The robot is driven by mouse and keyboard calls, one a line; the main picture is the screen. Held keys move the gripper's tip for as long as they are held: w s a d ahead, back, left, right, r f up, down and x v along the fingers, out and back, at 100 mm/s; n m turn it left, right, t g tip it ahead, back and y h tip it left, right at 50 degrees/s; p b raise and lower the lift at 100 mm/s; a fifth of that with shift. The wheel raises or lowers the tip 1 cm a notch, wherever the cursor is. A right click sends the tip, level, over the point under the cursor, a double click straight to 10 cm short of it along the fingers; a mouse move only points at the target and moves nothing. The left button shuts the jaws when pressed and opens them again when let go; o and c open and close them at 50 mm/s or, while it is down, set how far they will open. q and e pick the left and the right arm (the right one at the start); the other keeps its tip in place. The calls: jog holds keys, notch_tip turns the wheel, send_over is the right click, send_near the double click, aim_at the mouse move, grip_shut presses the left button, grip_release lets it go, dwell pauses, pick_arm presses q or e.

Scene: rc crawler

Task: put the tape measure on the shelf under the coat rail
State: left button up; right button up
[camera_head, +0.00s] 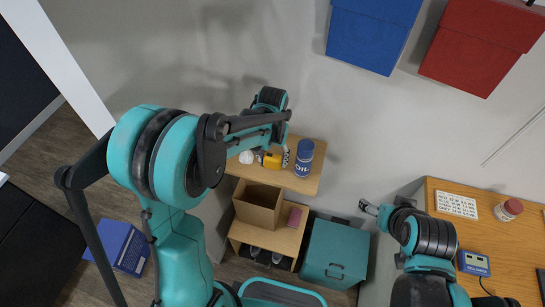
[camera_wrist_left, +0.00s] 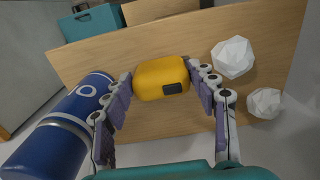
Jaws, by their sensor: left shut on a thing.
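The yellow tape measure (camera_wrist_left: 161,79) is between the fingers of my left gripper (camera_wrist_left: 165,90), which is shut on it, over a wooden shelf (camera_wrist_left: 110,50). In the head view the tape measure (camera_head: 272,160) shows as a small yellow patch beside my left gripper (camera_head: 275,152), above the wooden shelf board (camera_head: 300,181). I cannot tell whether it touches the board. The coat rail is not clearly seen. My right gripper (camera_head: 369,208) is at the right, near the desk's left edge; its fingertips are small, and I cannot tell if they are open.
A blue bottle (camera_head: 304,158) stands right of the tape measure on the shelf. White faceted objects (camera_wrist_left: 233,57) lie on its other side. Below are an open cardboard box (camera_head: 258,205) and a teal box (camera_head: 335,252). A wooden desk (camera_head: 490,235) is at right.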

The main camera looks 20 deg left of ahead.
aim_at(272, 157)
pick_arm(q)
jog(key=o, duration=1.3)
jog(key=shift+f, duration=0.1)
jog(key=shift+r+p, duration=0.25)
jog(key=shift+p, duration=0.05)
notch_tip(272, 157, up, 11)
jog(key=p, duration=0.2)
jog(key=s+a+r+t, duration=0.1)
jog(key=s+t, duration=0.2)
jog(key=s, duration=0.4)
jog(key=s+a+r+t, duration=0.2)
jog(key=s+t, duration=0.2)
jog(key=s, duration=0.4)
jog(key=shift+s+a, duration=0.2)
jog(key=shift+s, duration=0.05)
